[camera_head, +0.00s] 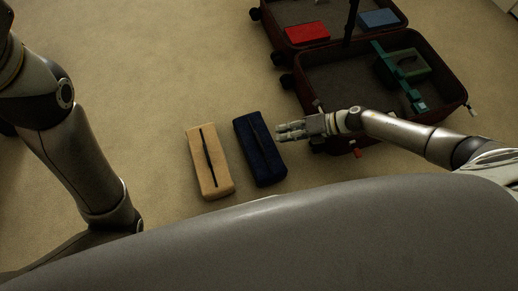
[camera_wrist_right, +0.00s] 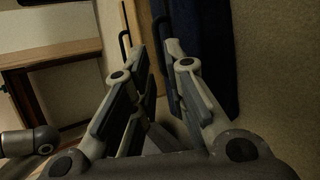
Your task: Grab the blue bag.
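The dark blue bag (camera_head: 260,152) lies on the carpet, a long block with a dark strap handle along its top. It also shows in the right wrist view (camera_wrist_right: 210,45). My right gripper (camera_head: 281,131) is just right of the bag in the head view, fingers pointing left toward it. In the right wrist view its fingers (camera_wrist_right: 155,55) are apart, with the bag's curved handle (camera_wrist_right: 159,22) beyond and near the fingertips. I see nothing held. Whether a finger touches the bag or handle cannot be told. My left arm shows at left, but its gripper is out of view.
A tan bag (camera_head: 208,165) with a dark handle lies close left of the blue bag. An open dark red suitcase (camera_head: 330,58) at upper right holds a red item (camera_head: 307,33), a blue item (camera_head: 378,18) and a green item (camera_head: 405,66). Carpet at upper left is clear.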

